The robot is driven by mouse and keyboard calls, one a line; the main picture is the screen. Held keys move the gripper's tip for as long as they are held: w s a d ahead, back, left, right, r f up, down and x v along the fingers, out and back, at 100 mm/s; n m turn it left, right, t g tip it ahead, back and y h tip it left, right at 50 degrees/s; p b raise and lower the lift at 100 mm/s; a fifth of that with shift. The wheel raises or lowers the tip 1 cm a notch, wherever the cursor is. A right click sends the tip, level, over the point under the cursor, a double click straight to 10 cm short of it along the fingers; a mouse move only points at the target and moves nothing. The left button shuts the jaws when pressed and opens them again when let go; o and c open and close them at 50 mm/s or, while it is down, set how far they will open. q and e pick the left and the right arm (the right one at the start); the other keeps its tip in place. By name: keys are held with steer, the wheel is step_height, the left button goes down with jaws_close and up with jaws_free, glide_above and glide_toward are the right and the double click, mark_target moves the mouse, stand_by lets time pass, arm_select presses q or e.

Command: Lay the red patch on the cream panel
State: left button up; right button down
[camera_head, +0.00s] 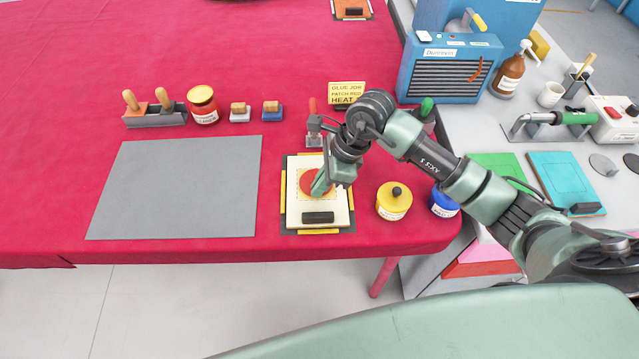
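The cream panel (298,206) lies on the red-covered table with dark and yellow edging around it. A round red patch (308,180) shows over the panel's middle, inside a thin yellow dashed outline. My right gripper (320,187) reaches down from the right, its green fingers at the patch's right side and partly covering it. I cannot tell whether the fingers grip the patch or whether it lies flat. A black block (318,217) rests on the panel's near end. My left gripper is not in view.
A grey mat (178,190) lies to the left. A yellow-lidded pot (393,203) and a blue pot (442,203) stand just right of the panel. A clamp-like tool (314,135) and a yellow sign (347,93) are behind it.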

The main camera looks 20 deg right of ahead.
steer(key=shift+f, duration=0.15)
stand_by(0.3)
steer(key=c, duration=1.5)
jaws_free()
steer(key=shift+c, duration=0.2)
steer(key=o, duration=0.5)
steer(key=shift+c, duration=0.2)
steer(key=shift+r+p, duration=1.35)
steer(key=shift+r, duration=1.7)
